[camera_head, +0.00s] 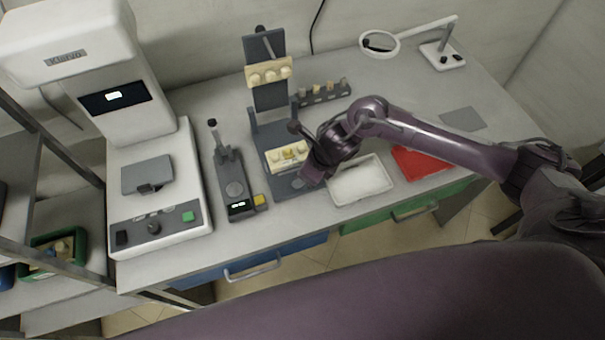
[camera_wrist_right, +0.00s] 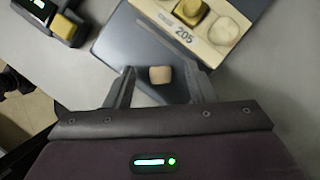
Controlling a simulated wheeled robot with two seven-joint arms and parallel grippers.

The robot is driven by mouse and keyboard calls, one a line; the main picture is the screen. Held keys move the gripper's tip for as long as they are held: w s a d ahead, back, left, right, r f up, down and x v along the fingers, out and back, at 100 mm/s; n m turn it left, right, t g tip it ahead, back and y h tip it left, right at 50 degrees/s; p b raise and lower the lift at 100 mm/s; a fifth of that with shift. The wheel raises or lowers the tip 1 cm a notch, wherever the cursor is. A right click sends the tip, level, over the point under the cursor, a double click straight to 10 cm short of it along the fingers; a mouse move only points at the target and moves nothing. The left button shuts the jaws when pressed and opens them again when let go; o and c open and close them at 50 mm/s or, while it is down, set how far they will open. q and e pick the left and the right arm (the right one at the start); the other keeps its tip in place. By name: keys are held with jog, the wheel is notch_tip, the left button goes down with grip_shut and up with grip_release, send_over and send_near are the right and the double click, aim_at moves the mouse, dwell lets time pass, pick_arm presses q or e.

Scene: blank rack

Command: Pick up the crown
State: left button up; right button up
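A small cream crown (camera_wrist_right: 160,75) lies on the dark grey base plate (camera_wrist_right: 140,45), in front of the tooth model marked 205 (camera_wrist_right: 190,36). My right gripper (camera_wrist_right: 161,84) is open, with one finger on each side of the crown and a gap to both. Whether the fingers are at the crown's height is hard to tell. In the head view my right gripper (camera_head: 308,181) is over the front of the plate, and I cannot make out the crown there. The model (camera_head: 287,156) carries cream teeth and a gold one. My left gripper is not in view.
A white tray (camera_head: 382,196) and red mat (camera_head: 432,161) lie right of the gripper. A gauge-like device (camera_head: 233,182) and a white machine (camera_head: 150,222) stand left. An upright stand (camera_head: 268,95) rises behind the model. The table's front edge is near.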

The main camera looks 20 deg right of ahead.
jog(key=c, duration=0.9)
jog(key=shift+c, duration=0.2)
jog(key=shift+r, duration=0.1)
notch_tip(320, 180, up, 20)
jog(key=p, duration=0.1)
